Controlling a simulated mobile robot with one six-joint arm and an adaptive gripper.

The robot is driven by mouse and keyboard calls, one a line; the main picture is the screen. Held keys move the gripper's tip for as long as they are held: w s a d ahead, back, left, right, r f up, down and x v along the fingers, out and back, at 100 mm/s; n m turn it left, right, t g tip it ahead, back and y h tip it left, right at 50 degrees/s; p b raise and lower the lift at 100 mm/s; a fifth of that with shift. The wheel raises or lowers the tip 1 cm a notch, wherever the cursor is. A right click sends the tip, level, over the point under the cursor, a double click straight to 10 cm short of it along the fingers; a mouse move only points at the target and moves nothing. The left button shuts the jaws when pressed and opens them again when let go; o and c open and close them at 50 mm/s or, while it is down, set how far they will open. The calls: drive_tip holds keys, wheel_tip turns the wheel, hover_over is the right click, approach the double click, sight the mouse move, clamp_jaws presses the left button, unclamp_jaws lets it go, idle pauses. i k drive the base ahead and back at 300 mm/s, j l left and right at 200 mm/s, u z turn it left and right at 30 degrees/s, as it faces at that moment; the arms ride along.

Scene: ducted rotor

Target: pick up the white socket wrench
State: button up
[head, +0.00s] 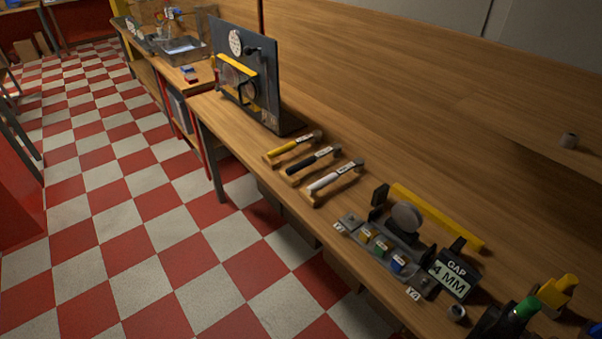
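The white socket wrench (332,178) lies on a small wooden rest (312,193) on the long wooden bench, in the middle of the head view. Its pale handle carries a label too small to read, and its metal head points to the upper right. It is the nearest of three similar tools in a row. A black-handled wrench (312,161) and a yellow-handled wrench (294,144) lie on rests beyond it. My gripper is not in view.
A dark upright panel (262,66) stands behind the wrenches on the bench (400,130). Checkered floor (160,240) is open at left.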

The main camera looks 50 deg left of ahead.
sight(359, 163)
drive_tip(key=u, duration=1.65)
drive_tip(key=z, duration=0.3)
drive_tip(key=i+j+z, duration=0.2)
drive_tip(key=z, duration=0.15)
drive_tip(key=i+j+z, duration=0.15)
drive_tip(key=j+z, duration=0.2)
drive_tip(key=i+j+z, duration=0.15)
drive_tip(key=j+z, duration=1.1)
drive_tip(key=j, duration=2.25)
drive_tip(key=k, duration=0.05)
